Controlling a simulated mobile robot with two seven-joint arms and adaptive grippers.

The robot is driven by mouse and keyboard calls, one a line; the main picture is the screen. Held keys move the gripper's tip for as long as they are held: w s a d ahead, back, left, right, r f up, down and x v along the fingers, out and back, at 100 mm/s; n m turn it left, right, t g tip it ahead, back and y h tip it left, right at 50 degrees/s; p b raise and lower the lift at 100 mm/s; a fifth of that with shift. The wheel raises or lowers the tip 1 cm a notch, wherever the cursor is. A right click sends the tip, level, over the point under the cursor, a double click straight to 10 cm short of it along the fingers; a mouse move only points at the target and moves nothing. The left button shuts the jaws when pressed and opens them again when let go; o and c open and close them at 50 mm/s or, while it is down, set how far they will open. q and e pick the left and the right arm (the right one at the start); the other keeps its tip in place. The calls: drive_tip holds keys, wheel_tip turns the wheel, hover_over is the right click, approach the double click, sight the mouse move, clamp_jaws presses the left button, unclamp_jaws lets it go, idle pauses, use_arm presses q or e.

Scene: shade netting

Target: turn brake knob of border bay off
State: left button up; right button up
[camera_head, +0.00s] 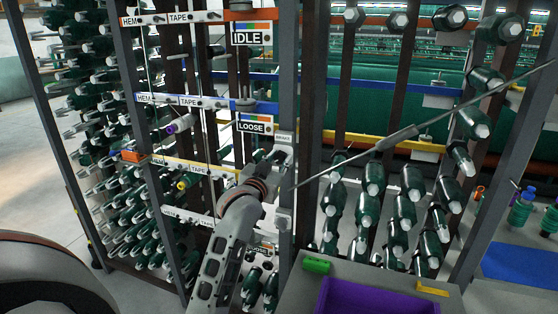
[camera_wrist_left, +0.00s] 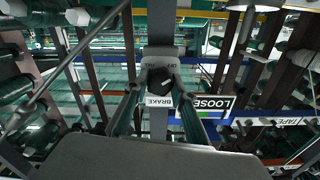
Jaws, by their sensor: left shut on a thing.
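The black brake knob (camera_wrist_left: 159,82) sits on a grey upright post in the left wrist view, above a white BRAKE label (camera_wrist_left: 159,101). A light pointer line shows on its face, and small lettering stands just beyond it, too small to read surely. My left gripper (camera_wrist_left: 160,88) has one finger on each side of the knob and is shut on it. In the head view my left gripper (camera_head: 279,156) reaches up to the post just below the BRAKE plate (camera_head: 283,138) and hides most of the knob. A LOOSE sign (camera_head: 252,128) is beside it. My right gripper is not in view.
An IDLE sign (camera_head: 252,39) hangs higher up. Racks of green bobbins stand left and right of the post. A thin grey rod (camera_head: 400,136) slants across the right side. A purple bin (camera_head: 375,297) is at the bottom.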

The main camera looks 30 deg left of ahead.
use_arm(q)
drive_tip(key=shift+n, duration=1.2)
drive_tip(key=o, duration=1.1)
